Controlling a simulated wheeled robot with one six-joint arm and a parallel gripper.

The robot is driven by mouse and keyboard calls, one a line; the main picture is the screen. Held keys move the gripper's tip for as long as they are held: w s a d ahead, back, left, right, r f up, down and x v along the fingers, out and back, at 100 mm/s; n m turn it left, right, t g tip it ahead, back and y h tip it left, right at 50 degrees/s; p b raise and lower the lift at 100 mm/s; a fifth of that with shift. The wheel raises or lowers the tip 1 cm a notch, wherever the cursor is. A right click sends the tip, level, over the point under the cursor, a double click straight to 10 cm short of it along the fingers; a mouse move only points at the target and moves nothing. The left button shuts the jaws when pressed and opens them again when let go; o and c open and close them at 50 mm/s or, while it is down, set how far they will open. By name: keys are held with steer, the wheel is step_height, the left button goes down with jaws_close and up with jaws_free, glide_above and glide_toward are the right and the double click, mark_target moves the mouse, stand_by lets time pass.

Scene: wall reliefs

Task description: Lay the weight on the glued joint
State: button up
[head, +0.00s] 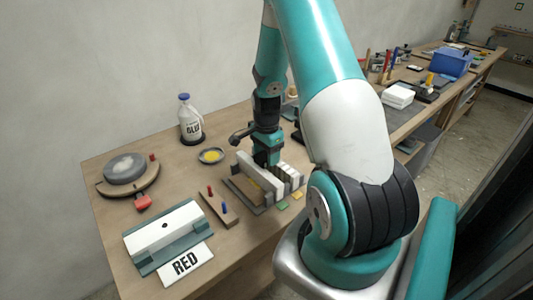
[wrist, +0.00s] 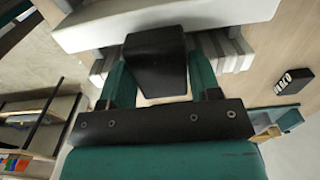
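My gripper (head: 266,158) is low over a wooden rack (head: 243,192) that holds a long white bar and several white slabs (head: 287,174). In the wrist view my gripper (wrist: 160,82) has its two teal fingers on either side of a dark block, which looks like the weight (wrist: 157,62), and they appear to press on it. A white bar (wrist: 165,18) and pale slabs lie beyond it. I cannot tell whether the block touches them. A white piece with a dark spot (head: 163,228) lies in a teal cradle (head: 150,262) at the front left. Which piece has the glued joint is unclear.
A second bench (head: 420,90) is at the right.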

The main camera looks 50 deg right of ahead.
steer(key=o, duration=0.3)
step_height(320, 180, up, 13)
steer(key=b, duration=0.2)
steer(key=a+r+n+t+y, duration=0.1)
steer(key=a+r+n, duration=0.2)
steer(key=a+n, duration=0.6)
steer(key=a+r+n+y, duration=0.1)
steer(key=a+r+n, duration=0.3)
steer(key=a, duration=1)
steer(key=s+a+r+n, duration=0.1)
steer(key=s+a+n, duration=0.4)
steer(key=s+a+r+n+y, duration=0.1)
steer(key=s+a+n, duration=0.4)
steer(key=s+a+r+n+g+y, duration=0.1)
steer(key=s+a+n, duration=0.3)
steer(key=s+a, duration=0.1)
steer(key=shift+s+a+n, duration=0.15)
steer(key=shift+a+n, duration=0.1)
steer(key=shift+n, duration=0.15)
